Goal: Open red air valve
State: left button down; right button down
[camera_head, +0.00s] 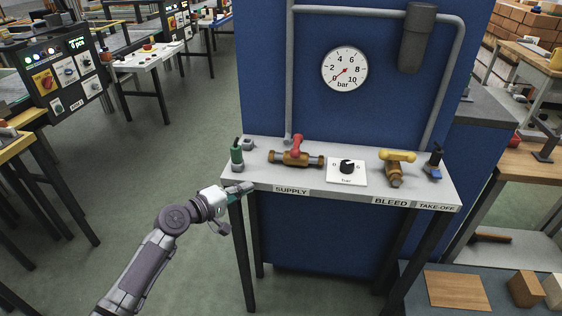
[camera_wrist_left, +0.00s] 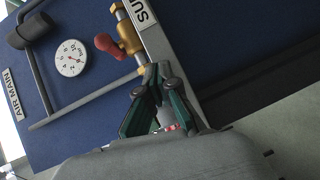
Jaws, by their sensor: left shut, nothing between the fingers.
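The red-handled valve (camera_head: 297,147) sits on the bench above the SUPPLY label, with a brass body lying left to right. Its red handle stands up and back, across the line of the body. In the left wrist view the red handle (camera_wrist_left: 108,43) and its brass body show near the top. My left gripper (camera_head: 241,189) is at the bench's left front corner, left of and in front of the valve, apart from it. It is shut and empty; its green fingers (camera_wrist_left: 156,72) meet in the left wrist view. My right gripper is not in view.
A green-topped fitting (camera_head: 237,154) stands at the bench's left end, close to my left gripper. A regulator knob (camera_head: 347,166), a yellow-handled BLEED valve (camera_head: 397,157) and a blue-black take-off (camera_head: 434,163) stand to the right. The gauge (camera_head: 345,69) needle is near 0.

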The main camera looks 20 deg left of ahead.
aim_at(297, 146)
pick_arm(q)
jog(key=shift+n+t+h, duration=0.5)
jog(key=shift+n+t, duration=0.2)
jog(key=r, duration=0.2)
jog(key=w+a+r, duration=0.1)
jog(key=r, duration=0.4)
jog(key=shift+w+a, duration=0.15)
jog(key=shift+w, duration=0.05)
jog(key=p+x, duration=0.1)
jog(key=x, duration=0.8)
jog(key=shift+w, duration=0.2)
jog(key=d+p, duration=0.2)
jog(key=d, duration=0.1)
jog(key=shift+d+r, duration=0.1)
jog(key=shift+d, duration=0.1)
jog(key=shift+s+d, duration=0.25)
jog(key=shift+d, duration=0.25)
